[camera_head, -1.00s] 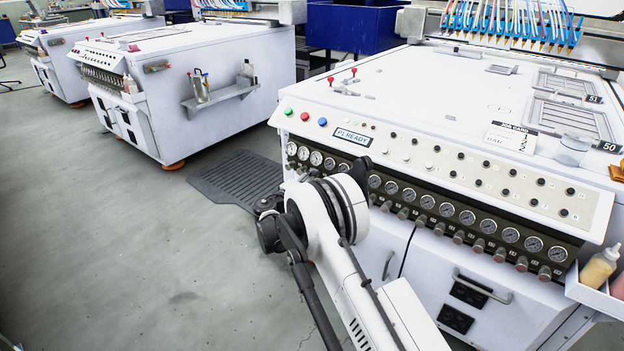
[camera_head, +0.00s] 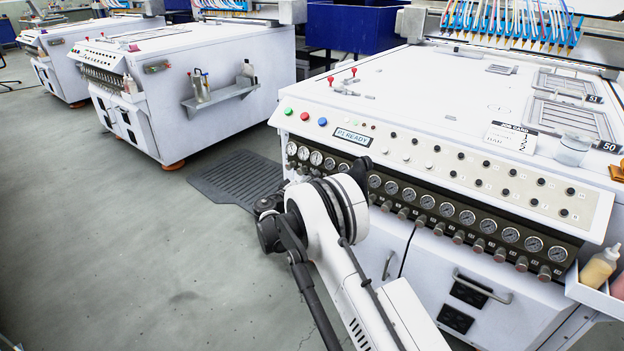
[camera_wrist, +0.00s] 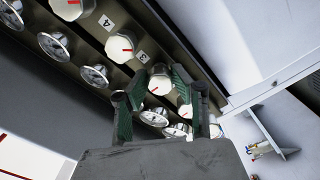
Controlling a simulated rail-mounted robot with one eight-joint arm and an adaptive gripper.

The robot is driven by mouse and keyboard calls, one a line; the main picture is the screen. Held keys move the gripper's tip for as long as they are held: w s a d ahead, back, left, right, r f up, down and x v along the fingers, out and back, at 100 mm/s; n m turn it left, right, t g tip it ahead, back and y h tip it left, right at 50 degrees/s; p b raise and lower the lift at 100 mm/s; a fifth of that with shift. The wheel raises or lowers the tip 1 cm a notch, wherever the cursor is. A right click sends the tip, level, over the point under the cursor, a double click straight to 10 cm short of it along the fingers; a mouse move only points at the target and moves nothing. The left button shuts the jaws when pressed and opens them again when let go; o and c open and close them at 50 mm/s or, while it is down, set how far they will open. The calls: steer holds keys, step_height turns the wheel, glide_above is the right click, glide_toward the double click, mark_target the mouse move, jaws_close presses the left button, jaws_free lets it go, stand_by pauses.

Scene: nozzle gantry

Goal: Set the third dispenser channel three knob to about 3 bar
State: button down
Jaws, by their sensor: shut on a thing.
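The dispenser panel in the wrist view carries a row of white knobs with red marks beside a row of round gauges. Plates read "4" (camera_wrist: 106,22) and "3" (camera_wrist: 143,57). My gripper (camera_wrist: 159,78) has its green-padded fingers on both sides of a white knob (camera_wrist: 160,86) close to the "3" plate, and is shut on it. The knob's red mark shows between the fingers. In the head view my arm hides the gripper and part of the gauge row (camera_head: 447,210).
Another white knob (camera_wrist: 118,48) stands just up-left of the gripper, and one more (camera_wrist: 185,108) lies close by its right finger. Shelf bottles (camera_head: 598,266) stand at the panel's right end. Grey floor (camera_head: 150,250) is open to the left, with a dark mat (camera_head: 235,178).

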steer(key=c, duration=1.7)
jaws_free()
steer(key=shift+c, duration=0.2)
steer(key=shift+s+a, duration=0.1)
steer(key=v, duration=1.2)
